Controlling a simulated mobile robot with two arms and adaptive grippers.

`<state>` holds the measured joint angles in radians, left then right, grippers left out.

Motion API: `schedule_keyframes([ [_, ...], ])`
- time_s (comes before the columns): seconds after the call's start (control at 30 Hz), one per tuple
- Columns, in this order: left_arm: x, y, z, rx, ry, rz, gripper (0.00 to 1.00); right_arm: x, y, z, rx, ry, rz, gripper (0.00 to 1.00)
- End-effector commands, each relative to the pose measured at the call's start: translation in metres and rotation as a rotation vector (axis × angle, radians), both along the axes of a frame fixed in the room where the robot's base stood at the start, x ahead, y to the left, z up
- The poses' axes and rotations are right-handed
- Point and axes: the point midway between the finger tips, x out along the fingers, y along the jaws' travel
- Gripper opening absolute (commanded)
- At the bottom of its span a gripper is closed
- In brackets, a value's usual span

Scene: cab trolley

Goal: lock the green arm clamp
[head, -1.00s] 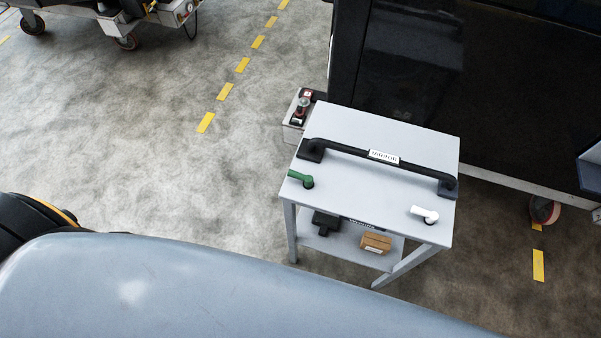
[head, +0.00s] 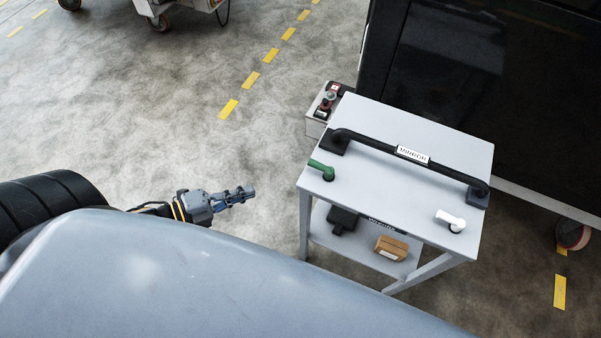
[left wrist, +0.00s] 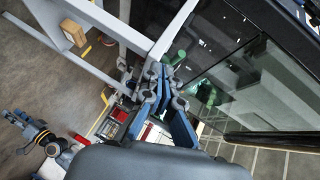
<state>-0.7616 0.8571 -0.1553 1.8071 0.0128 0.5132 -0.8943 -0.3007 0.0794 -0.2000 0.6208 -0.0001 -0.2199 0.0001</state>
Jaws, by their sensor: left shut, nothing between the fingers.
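The green arm clamp (head: 320,168) is a small lever at the left edge of the grey trolley top (head: 400,205). Its handle points up-left from a dark pivot, over the edge. It also shows in the left wrist view (left wrist: 178,57), just beyond the fingertips. My left gripper (head: 245,194) is shut and empty, left of the trolley and apart from the clamp in the head view. It fills the middle of the left wrist view (left wrist: 158,75). My right gripper (left wrist: 17,117) shows small at the left of that view; its jaw state is unclear.
A black bar (head: 375,147) labelled as a mirror crosses the trolley top. A white clamp (head: 450,220) sits at the right. A brown box (head: 391,248) and a dark item (head: 342,220) lie on the lower shelf. The dark cab (head: 480,90) stands behind.

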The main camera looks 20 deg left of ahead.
Motion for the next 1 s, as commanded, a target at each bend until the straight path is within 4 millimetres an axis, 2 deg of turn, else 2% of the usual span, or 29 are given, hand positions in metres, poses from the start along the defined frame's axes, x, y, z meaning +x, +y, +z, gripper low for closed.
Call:
schedule_keyframes([
  [0.1,-0.007,-0.024,0.029,0.0,-0.086,-0.102,0.0,0.0,0.0,-0.004,0.0,0.0,0.0,0.42],
  [0.23,-0.011,-0.034,0.043,-0.002,-0.129,-0.145,0.0,0.0,0.0,-0.005,0.0,0.0,0.0,0.42],
  [0.67,-0.008,-0.037,0.045,-0.003,-0.133,-0.147,0.0,0.0,0.0,-0.005,0.0,0.001,0.0,0.42],
  [0.77,-0.001,-0.044,0.044,-0.003,-0.135,-0.147,0.0,0.0,0.0,-0.005,0.0,0.001,0.0,0.42],
  [1.0,0.029,-0.072,0.039,-0.004,-0.138,-0.147,0.0,0.0,0.0,-0.004,0.0,0.001,0.0,0.42],
])
